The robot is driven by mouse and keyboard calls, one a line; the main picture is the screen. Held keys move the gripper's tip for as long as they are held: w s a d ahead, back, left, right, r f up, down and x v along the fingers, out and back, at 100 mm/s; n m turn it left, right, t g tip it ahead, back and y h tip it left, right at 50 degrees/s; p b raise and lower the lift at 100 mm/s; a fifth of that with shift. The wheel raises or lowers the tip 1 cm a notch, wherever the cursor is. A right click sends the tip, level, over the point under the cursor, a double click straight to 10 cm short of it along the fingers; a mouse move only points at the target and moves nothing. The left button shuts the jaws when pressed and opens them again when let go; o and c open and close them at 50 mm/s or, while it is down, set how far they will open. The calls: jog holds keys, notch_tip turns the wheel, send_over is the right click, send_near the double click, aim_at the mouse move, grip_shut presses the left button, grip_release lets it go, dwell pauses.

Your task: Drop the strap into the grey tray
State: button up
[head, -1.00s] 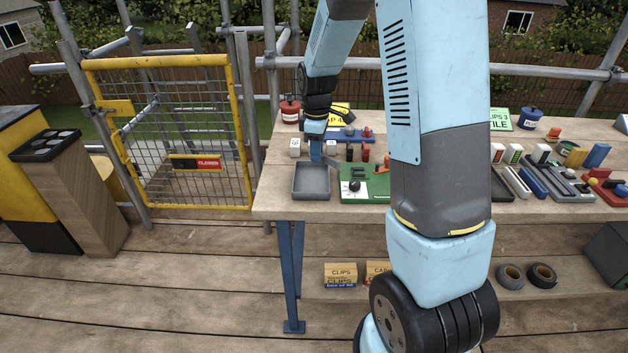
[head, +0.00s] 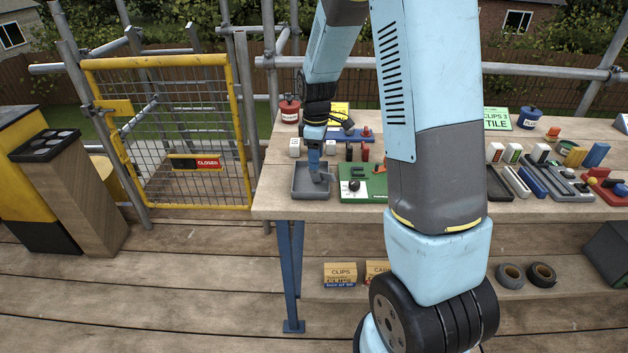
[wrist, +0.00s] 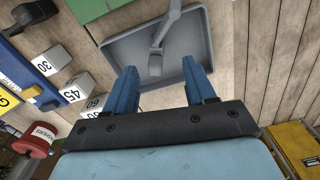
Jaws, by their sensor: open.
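The grey tray (head: 297,193) sits at the left front of the bench, and it also fills the top middle of the wrist view (wrist: 117,55). The strap (wrist: 156,62) is a grey bent strip within the tray's outline. Its long part runs up across the tray's far rim in the wrist view. I cannot tell whether it lies flat on the tray floor. My gripper (wrist: 163,80) is open, with its two blue fingers apart and nothing between them. In the head view my gripper (head: 315,176) is pointed down over the tray.
A green board (head: 372,185) with a black knob stands right of the tray. Numbered white blocks (wrist: 71,89) and a red tin (head: 290,110) are behind it. A yellow mesh gate (head: 180,130) stands left of the bench. Bare wood lies left of the tray.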

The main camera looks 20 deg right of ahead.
notch_tip(320, 180, up, 14)
jog(key=shift+f, duration=0.15)
dwell(0.6)
jog(key=s+r+m+t, duration=0.2)
jog(key=s+r+m, duration=0.1)
jog(key=s, duration=0.6)
jog(key=s+r+m+t, duration=0.1)
jog(key=s+r+m, duration=0.3)
jog(key=s, duration=0.6)
jog(key=s+r+m+t, duration=0.2)
jog(key=s+r+m, duration=0.2)
jog(key=s, duration=0.5)
jog(key=shift+s+d+m+t, duration=0.15)
jog(key=shift+d+m+t, duration=0.25)
jog(key=shift+m, duration=0.3)
